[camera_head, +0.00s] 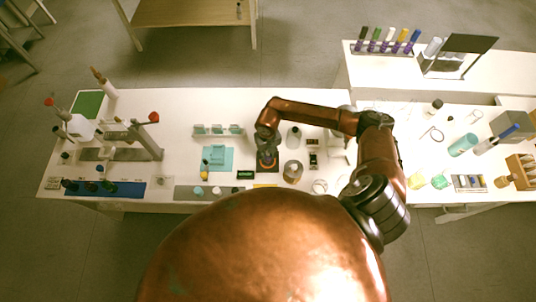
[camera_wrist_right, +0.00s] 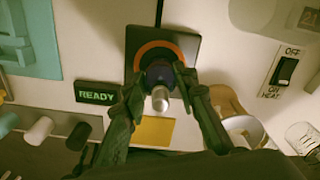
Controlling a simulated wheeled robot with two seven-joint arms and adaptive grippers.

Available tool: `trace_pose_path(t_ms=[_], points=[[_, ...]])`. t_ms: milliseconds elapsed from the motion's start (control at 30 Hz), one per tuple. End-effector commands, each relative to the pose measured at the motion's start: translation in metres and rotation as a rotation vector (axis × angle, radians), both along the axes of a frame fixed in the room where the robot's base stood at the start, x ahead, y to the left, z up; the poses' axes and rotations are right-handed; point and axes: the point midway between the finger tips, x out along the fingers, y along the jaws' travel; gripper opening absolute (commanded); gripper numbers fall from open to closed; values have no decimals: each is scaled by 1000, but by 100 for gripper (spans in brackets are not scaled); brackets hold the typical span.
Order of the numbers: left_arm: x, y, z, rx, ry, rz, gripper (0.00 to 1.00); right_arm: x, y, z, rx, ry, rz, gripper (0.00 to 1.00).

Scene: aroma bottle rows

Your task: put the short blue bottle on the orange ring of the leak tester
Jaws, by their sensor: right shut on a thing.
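The short blue bottle (camera_wrist_right: 158,72) has a dark blue body and a silver cap, which points toward the wrist camera. My right gripper (camera_wrist_right: 159,80) is shut on it, one finger on each side. The bottle is over the orange ring (camera_wrist_right: 142,54) on the black plate of the leak tester (camera_wrist_right: 190,46). The ring shows as an arc around the bottle's far side; its near side is hidden. I cannot tell whether the bottle touches the ring. In the head view my right gripper (camera_head: 267,148) is above the tester. My left gripper is out of view.
A READY display (camera_wrist_right: 97,93) is left of the tester, with a teal stand (camera_wrist_right: 28,35) beyond it. Several bottles stand in a grey rack (camera_wrist_right: 50,132) at lower left. A heater switch (camera_wrist_right: 284,71) and a beaker (camera_wrist_right: 245,128) are to the right.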

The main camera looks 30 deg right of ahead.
Motion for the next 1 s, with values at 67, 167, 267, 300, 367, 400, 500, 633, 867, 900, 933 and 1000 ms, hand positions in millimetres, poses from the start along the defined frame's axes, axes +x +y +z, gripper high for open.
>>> trace_pose_path(t_ms=[67,167,267,300,367,400,500,633,867,900,933,1000], points=[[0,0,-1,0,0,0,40,0,0,-2,0,0,0,30],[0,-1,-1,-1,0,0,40,0,0,-1,0,0,0,36],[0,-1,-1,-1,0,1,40,0,0,-1,0,0,0,43],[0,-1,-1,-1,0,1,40,0,0,-1,0,0,0,44],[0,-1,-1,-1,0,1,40,0,0,-1,0,0,0,44],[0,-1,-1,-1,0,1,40,0,0,-1,0,0,0,44],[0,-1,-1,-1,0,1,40,0,0,-1,0,0,0,44],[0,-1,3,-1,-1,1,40,0,0,4,0,0,0,44],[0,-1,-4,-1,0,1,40,2,-1,40,-1,-5,1,44],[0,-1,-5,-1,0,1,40,2,0,49,0,-4,2,44],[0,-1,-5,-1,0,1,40,2,-1,55,-1,-5,3,44],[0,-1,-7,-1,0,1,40,2,0,70,-1,-4,2,44]])
